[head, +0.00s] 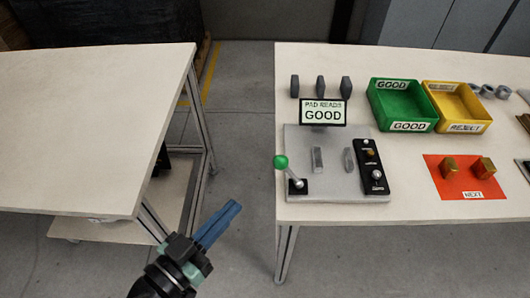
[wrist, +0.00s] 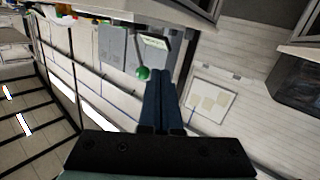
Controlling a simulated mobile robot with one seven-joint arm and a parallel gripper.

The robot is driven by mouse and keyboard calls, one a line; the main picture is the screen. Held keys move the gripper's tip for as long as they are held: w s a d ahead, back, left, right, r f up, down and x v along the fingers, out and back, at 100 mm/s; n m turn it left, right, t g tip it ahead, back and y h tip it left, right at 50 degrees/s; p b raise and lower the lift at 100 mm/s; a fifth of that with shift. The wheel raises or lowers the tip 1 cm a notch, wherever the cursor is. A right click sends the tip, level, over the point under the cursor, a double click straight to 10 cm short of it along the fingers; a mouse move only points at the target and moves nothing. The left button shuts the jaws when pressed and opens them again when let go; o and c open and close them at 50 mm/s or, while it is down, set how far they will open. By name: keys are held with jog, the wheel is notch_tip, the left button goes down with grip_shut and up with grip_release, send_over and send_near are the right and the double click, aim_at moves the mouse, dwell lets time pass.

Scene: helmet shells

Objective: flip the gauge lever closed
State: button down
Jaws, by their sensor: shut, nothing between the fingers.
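The gauge lever (head: 287,171) is a short metal rod with a green knob on a black base at the left end of a grey gauge plate (head: 333,189). The rod leans up and to the left. A sign (head: 322,112) behind the plate reads "PAD READS GOOD". My gripper (head: 232,207) has blue fingers, shut and empty. It is in front and to the left of the lever, over the gap between the tables, apart from the knob. In the wrist view the green knob (wrist: 143,73) shows just beyond and left of the fingertips (wrist: 158,74).
A black control panel (head: 371,165) sits on the plate's right. A green GOOD bin (head: 402,124) and a yellow REJECT bin (head: 462,127) stand behind to the right. An orange mat (head: 451,187) holds two brownish blocks. Another table (head: 90,120) is at left, with a floor gap between.

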aim_at(277, 167)
jog(key=s+a+r+t+h+p, duration=0.1)
jog(key=s+r+p, duration=0.1)
jog(key=s, duration=0.4)
jog(key=shift+s+r+t+p, duration=0.2)
jog(key=shift+t+p, duration=0.1)
jog(key=shift+p, duration=0.2)
jog(key=shift+a, duration=0.1)
jog(key=p+x, duration=0.3)
jog(key=x, duration=1.1)
jog(key=shift+r, duration=0.1)
